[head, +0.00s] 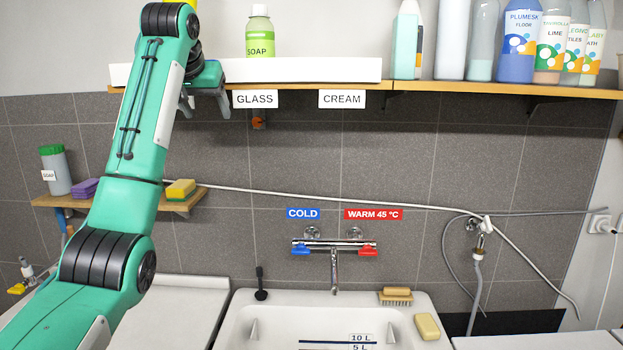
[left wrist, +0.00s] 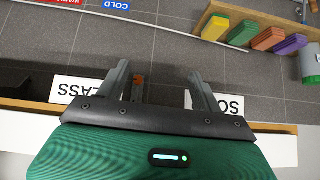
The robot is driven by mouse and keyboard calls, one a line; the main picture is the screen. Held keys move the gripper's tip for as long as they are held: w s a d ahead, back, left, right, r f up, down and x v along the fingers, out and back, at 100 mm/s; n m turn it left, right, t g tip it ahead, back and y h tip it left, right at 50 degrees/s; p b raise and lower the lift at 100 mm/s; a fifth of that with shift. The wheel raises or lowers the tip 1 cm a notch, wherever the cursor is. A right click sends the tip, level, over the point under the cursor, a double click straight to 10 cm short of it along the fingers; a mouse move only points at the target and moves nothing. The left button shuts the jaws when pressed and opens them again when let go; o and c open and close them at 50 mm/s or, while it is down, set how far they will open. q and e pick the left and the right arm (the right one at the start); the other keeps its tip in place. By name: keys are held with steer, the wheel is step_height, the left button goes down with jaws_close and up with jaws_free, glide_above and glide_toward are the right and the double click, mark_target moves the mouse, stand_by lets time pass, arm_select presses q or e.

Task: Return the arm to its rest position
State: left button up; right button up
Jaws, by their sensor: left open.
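My left arm (head: 142,130) is green with black joints and rises from the lower left of the head view to the upper shelf. My left gripper (head: 205,105) is at the front of that shelf's left part, fingers pointing down, left of the GLASS label (head: 255,99). In the left wrist view the gripper (left wrist: 158,78) has its two grey fingers spread apart with nothing between them; the dark tiled wall shows behind. The GLASS label (left wrist: 72,90) and a partly covered label (left wrist: 232,102) lie on either side of the fingers. My right gripper is not in view.
A small lower shelf (head: 185,204) holds sponges (head: 181,189) close beside my arm. A sink (head: 290,320) with a mixer tap (head: 334,248) lies below. A pale hose (head: 300,193) crosses the wall.

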arm_select(q)
step_height(320, 180, down, 26)
steer(key=g, duration=0.1)
steer(key=s+f+g, duration=0.1)
steer(key=s+f, duration=0.3)
steer(key=f, duration=0.5)
steer(key=s+f, duration=0.4)
steer(key=f, duration=0.5)
steer(key=s+f+m+g, duration=0.1)
steer(key=s+f, duration=1.6)
steer(key=s, duration=0.2)
steer(key=s+f+g, duration=0.2)
steer(key=s+f, duration=0.1)
steer(key=s, duration=2.1)
step_height(320, 180, down, 33)
steer(key=g+b, duration=0.1)
steer(key=b, duration=0.1)
steer(key=s+a+f, duration=0.2)
steer(key=s+f, duration=0.7)
steer(key=f, duration=0.1)
steer(key=s+a+f+g+b, duration=0.1)
steer(key=s+f, duration=0.9)
steer(key=f, duration=0.1)
steer(key=shift+s+a+f+m+b, duration=0.15)
steer(key=shift+s+a+m+b, duration=0.15)
steer(key=shift+a+m, duration=0.1)
